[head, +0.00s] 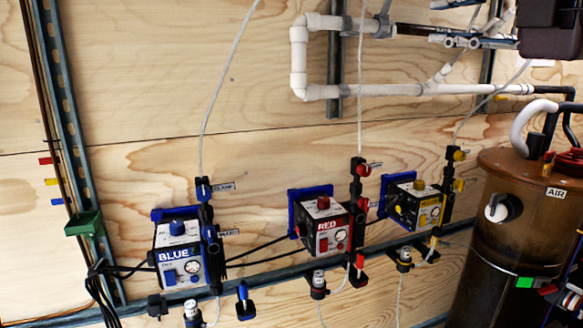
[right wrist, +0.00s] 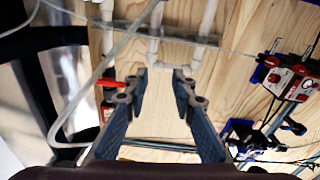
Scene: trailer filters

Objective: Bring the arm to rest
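My right gripper (head: 415,17) is at the upper right of the head view, pointing left in front of the white pipes. In the right wrist view its two blue-grey fingers (right wrist: 160,76) stand apart with nothing between them, so it is open and empty. My left gripper is in neither view.
Blue (head: 180,255), red (head: 323,226) and yellow (head: 412,205) filter units hang along a rail on the plywood wall. White piping (head: 390,91) runs above them. A brown tank marked AIR (head: 510,220) stands at the right. Thin hoses hang down the wall; the upper left wall is mostly bare.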

